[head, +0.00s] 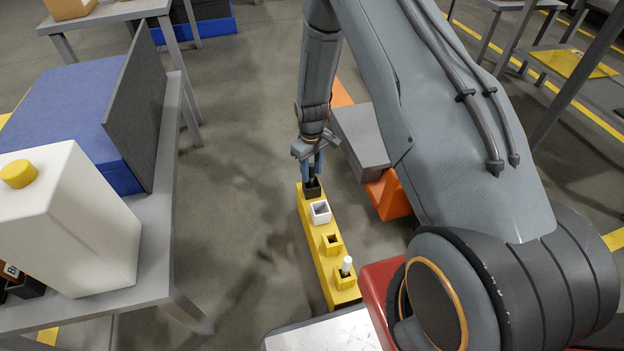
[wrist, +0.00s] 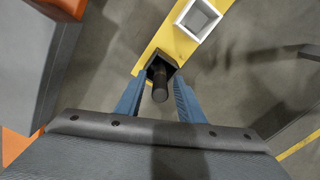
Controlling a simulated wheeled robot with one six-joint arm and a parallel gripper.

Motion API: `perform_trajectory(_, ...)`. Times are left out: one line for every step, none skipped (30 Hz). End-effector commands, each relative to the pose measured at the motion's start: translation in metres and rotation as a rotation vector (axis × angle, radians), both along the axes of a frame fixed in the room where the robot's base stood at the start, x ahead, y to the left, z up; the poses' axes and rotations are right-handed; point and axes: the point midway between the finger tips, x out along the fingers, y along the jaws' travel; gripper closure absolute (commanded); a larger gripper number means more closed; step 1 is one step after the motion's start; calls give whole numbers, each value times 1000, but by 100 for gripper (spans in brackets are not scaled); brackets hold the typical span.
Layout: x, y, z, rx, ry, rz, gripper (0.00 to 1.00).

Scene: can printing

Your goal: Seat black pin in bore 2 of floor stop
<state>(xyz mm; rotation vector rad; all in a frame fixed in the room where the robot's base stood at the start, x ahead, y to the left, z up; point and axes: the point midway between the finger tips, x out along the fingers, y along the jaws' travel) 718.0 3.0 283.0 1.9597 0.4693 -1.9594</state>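The floor stop is a long yellow bar (head: 320,262) on the floor with a row of square sockets. The black socket (head: 312,191) is at its far end, then a white socket (head: 320,211), a yellow socket (head: 331,243) and a near yellow socket holding a white pin (head: 346,265). No bore numbers are readable. The black pin (wrist: 160,84) stands in the black socket's opening in the wrist view; its depth is hidden. My gripper (wrist: 163,77) has its blue fingers on either side of the pin, with visible gaps. It also shows in the head view (head: 314,168).
A grey-topped orange structure (head: 388,190) stands close to the bar's right. A grey table (head: 155,210) with a blue box and a white container (head: 85,215) is at left. The floor between table and bar is clear.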

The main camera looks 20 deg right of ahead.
Motion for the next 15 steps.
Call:
perform_trajectory(0,0,0,0,0,0,75)
perform_trajectory(0,0,0,0,0,0,80)
perform_trajectory(0,0,0,0,0,0,86)
perform_trajectory(0,0,0,0,0,0,91)
perform_trajectory(0,0,0,0,0,0,97)
perform_trajectory(0,0,0,0,0,0,100)
perform_trajectory(0,0,0,0,0,0,100)
perform_trajectory(0,0,0,0,0,0,100)
perform_trajectory(0,0,1,0,0,0,100)
perform_trajectory(0,0,1,0,0,0,100)
perform_trajectory(0,0,1,0,0,0,100)
perform_trajectory(0,0,1,0,0,0,100)
perform_trajectory(0,0,1,0,0,0,100)
perform_trajectory(0,0,1,0,0,0,100)
perform_trajectory(0,0,2,0,-1,0,100)
